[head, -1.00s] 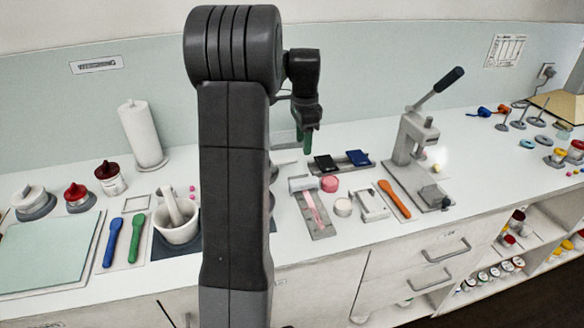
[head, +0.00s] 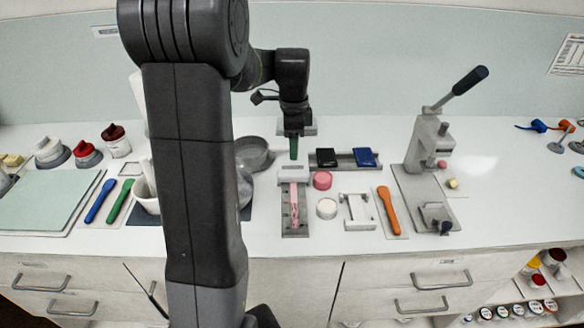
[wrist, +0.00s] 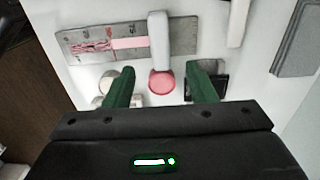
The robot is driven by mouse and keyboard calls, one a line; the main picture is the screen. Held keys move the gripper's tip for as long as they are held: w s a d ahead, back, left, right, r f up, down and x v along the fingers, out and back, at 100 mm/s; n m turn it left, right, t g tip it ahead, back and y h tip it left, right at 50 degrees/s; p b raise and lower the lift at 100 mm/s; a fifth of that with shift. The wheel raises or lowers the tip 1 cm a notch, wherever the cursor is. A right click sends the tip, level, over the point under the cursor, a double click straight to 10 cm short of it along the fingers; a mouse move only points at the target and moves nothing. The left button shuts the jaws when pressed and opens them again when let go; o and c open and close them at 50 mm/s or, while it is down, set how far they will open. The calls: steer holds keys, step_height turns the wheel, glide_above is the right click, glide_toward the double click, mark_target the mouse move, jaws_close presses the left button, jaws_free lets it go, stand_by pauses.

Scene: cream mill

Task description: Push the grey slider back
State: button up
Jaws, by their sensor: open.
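The light grey slider (head: 294,175) is a block lying across the far part of a grey marked plate (head: 289,222). A pink strip (head: 295,203) runs along the plate from the block toward the front. In the wrist view the slider (wrist: 159,42) shows as a pale bar across the plate (wrist: 85,42). My gripper (head: 294,150) points down above and slightly behind the slider in the head view. In the wrist view its green fingers (wrist: 161,85) are apart with nothing held. A pink disc (wrist: 161,83) appears in the gap, below finger level.
Right of the plate are the pink disc (head: 322,180), a white round pot (head: 327,208) and a white bracket (head: 359,212). A black block (head: 327,158) and blue block (head: 364,157) sit on a tray behind. A lever press (head: 425,165) stands further right. Counter in front is clear.

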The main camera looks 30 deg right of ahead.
mark_target(294, 172)
step_height(294, 172, down, 9)
steer(key=shift+f+p, duration=0.15)
steer(key=shift+p, duration=0.2)
